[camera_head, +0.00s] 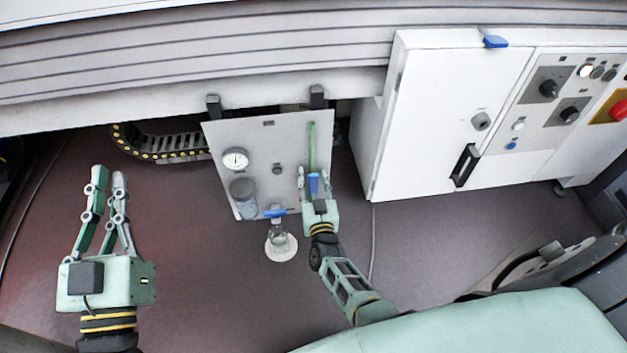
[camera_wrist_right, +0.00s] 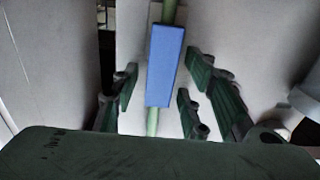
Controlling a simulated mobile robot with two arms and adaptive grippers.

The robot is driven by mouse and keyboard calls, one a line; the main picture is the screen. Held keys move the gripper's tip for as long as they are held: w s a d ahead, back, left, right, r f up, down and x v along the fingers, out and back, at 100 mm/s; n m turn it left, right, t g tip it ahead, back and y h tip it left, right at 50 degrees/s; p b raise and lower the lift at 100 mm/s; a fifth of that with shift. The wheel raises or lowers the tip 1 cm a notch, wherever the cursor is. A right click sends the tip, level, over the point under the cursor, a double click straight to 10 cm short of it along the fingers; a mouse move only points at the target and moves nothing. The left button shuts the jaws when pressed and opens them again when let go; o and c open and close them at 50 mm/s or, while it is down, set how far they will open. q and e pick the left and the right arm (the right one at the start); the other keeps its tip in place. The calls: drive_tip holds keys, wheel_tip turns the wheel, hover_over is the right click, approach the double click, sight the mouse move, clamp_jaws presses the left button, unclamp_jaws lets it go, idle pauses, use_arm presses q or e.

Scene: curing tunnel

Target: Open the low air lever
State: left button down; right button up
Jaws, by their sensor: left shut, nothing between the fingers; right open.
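A blue lever (camera_head: 314,185) sits on a green vertical pipe (camera_head: 312,145) on the right side of a grey panel. In the right wrist view the blue lever (camera_wrist_right: 165,62) lies lengthwise along the pipe. My right gripper (camera_head: 314,176) is open at this lever, with its fingers on either side of it; a gap shows on both sides in the wrist view. A second blue lever (camera_head: 275,212) lies crosswise at the panel's bottom edge. I cannot tell from labels which is the low air lever. My left gripper (camera_head: 108,174) is shut and empty, over the floor at the left.
The grey panel (camera_head: 222,140) carries a gauge (camera_head: 235,160) and a filter bowl (camera_head: 244,197). A glass bowl (camera_head: 280,240) is below it. A white cabinet (camera_head: 440,110) with switches stands at right, with another blue handle (camera_head: 495,41) on top. A cable chain (camera_head: 165,145) runs behind.

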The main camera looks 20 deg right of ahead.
drive_tip(key=v, duration=0.7)
drive_tip(key=shift+s, duration=0.3)
drive_tip(key=shift+a+r, duration=0.1)
